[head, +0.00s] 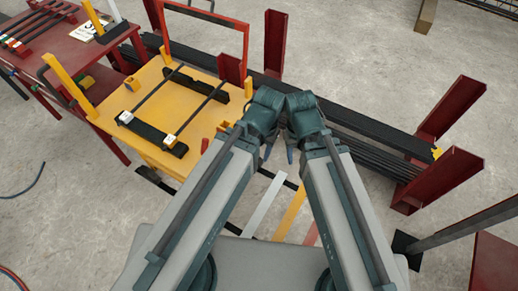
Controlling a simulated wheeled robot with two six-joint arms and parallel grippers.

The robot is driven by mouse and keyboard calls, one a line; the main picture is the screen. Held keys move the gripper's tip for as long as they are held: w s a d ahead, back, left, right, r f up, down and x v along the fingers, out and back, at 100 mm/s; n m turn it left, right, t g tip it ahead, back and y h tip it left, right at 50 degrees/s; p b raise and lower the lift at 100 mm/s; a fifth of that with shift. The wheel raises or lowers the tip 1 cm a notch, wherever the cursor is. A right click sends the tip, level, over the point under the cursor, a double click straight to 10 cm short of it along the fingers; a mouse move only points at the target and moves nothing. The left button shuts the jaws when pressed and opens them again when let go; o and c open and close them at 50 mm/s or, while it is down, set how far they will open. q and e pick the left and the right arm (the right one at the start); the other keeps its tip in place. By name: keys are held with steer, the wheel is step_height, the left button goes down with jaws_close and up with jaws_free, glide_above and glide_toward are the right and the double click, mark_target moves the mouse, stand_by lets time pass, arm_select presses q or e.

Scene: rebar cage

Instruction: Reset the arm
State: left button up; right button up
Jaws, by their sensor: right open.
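My two grey arms reach up from the bottom and their dark wrists meet near the middle of the head view. My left gripper (267,150) points down beneath its wrist and is mostly hidden, so its jaws cannot be made out. My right gripper (290,152) also points down, close beside the left one, and is open with nothing seen in it. Both are just right of the yellow table (205,117), apart from the bars on it.
On the yellow table, two dark rods (208,103) lie across black supports. A red frame (246,40) stands at its back. Behind my wrists, long dark bars (370,128) run between dark red posts (450,107). A red table (60,55) is at upper left.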

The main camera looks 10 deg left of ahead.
step_height(320, 180, up, 10)
steer(key=p, duration=1)
stand_by(0.3)
